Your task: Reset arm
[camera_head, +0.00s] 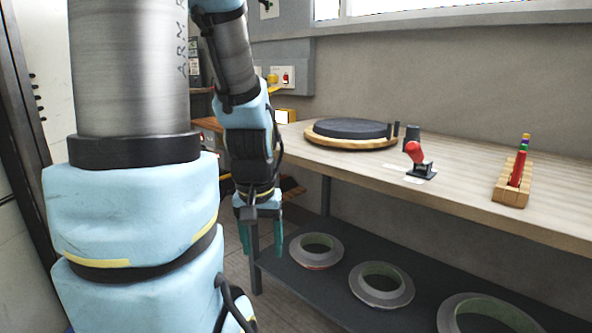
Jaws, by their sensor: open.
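My arm (145,220) fills the left side of the head view, with light blue joints and metal links. It bends over and hangs down to my gripper (262,240). The gripper has two teal fingers that point down and stand apart, open, with nothing visible between them. It is in front of the workbench's left end, beside the lower shelf, and appears apart from both.
The wooden workbench (450,185) bears a dark round disc on a wooden base (350,130), a red and black tool (416,155) and a wooden rack (512,187) with coloured items. Three ring moulds (382,284) lie on the dark lower shelf (340,293). A wall stands behind.

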